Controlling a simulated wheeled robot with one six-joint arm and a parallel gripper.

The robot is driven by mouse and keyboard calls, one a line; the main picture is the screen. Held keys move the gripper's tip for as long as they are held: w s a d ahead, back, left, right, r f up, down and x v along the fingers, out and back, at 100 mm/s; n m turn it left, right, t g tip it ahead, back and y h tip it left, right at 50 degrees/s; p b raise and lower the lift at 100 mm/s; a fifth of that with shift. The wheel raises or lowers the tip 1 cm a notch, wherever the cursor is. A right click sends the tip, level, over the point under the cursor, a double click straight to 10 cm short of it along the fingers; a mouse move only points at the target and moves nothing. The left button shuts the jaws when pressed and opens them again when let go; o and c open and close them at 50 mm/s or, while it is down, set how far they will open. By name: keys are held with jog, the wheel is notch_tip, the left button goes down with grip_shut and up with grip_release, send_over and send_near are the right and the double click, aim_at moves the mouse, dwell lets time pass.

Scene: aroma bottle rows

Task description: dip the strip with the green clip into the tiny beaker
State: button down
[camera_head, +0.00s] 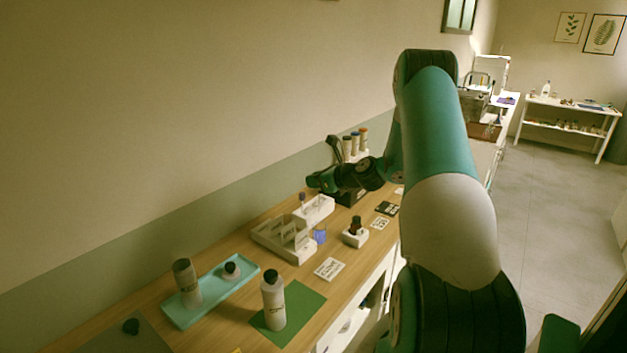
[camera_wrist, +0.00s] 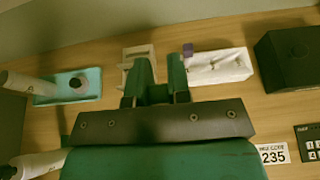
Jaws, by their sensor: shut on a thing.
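My gripper (camera_head: 316,183) is above the back of the bench, over the white racks. In the wrist view my gripper (camera_wrist: 156,92) is shut on a small dark green piece between its fingers, which fits the green clip. The strip itself is hidden. A small glass beaker with blue-violet content (camera_head: 320,236) stands beside the white divided rack (camera_head: 268,238), below my gripper in the head view. It is the only beaker I can make out, and the fingers hide it in the wrist view. A purple clip (camera_head: 302,196) stands at the white block (camera_head: 322,208).
A brown bottle (camera_head: 355,225) sits in a white holder right of the beaker. A black box (camera_wrist: 290,58) is to the right in the wrist view. White cards lie along the front.

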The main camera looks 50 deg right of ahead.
jog(key=shift+f+b, duration=1.1)
jog(key=shift+f, duration=0.9)
jog(key=shift+f+b, duration=1.1)
jog(key=shift+f, duration=0.8)
jog(key=shift+r, duration=0.15)
notch_tip(320, 180, up, 7)
jog(key=p, duration=0.6)
jog(key=shift+f, duration=0.2)
